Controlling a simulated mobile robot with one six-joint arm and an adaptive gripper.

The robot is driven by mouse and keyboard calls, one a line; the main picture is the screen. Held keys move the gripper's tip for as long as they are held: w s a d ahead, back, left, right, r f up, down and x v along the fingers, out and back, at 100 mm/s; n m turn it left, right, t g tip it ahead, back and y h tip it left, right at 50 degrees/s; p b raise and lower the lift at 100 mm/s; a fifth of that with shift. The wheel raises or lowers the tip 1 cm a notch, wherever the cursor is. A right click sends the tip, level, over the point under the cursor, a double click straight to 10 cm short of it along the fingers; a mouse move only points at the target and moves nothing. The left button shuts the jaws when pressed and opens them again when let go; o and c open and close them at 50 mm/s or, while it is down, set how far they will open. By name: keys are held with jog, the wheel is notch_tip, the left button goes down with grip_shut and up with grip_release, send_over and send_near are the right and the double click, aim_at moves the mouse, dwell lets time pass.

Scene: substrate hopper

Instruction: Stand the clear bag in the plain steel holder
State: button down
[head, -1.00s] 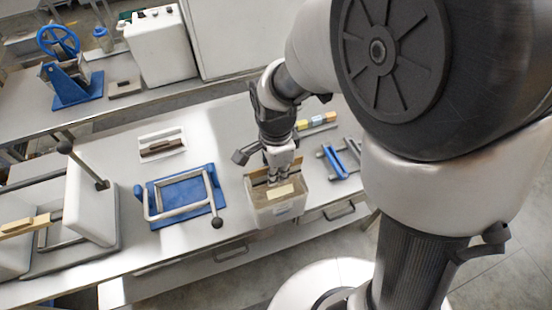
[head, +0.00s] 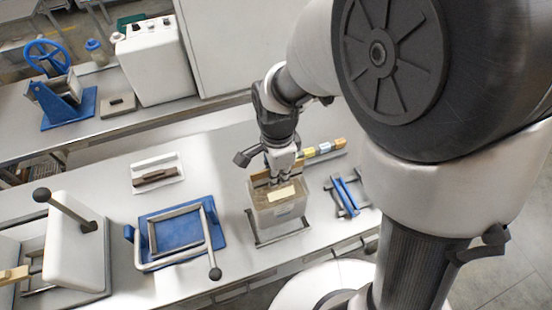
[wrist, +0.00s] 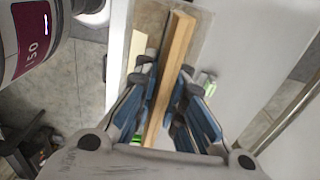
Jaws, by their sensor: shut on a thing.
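The clear bag (head: 283,214) is upright, with a cream label and a wooden strip along its top edge. My gripper (head: 279,178) is shut on that strip from above. The wrist view shows the wooden strip (wrist: 170,85) between the blue-padded fingers (wrist: 164,110), with the cream label (wrist: 137,50) beside it. The plain steel holder (head: 283,238) shows as low grey rails at the bag's lower left and front. The bag hides the rest of it. I cannot tell whether the bag's bottom is inside the rails, on them or above them.
A blue-based holder with a steel frame (head: 184,258) stands left of the bag. A smaller blue-and-grey frame (head: 346,195) is to the right. Coloured blocks (head: 324,149) lie behind. A white tray (head: 157,174) and a white box-like unit (head: 74,245) are farther left.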

jog(key=shift+w+f+b, duration=0.15)
jog(key=shift+f+b, duration=3.05)
jog(key=shift+f, duration=1.1)
jog(key=shift+f+b, duration=0.5)
jog(key=shift+f, duration=0.05)
jog(key=c, duration=1.6)
grip_release()
jog(key=shift+s, duration=0.2)
jog(key=shift+s, duration=0.1)
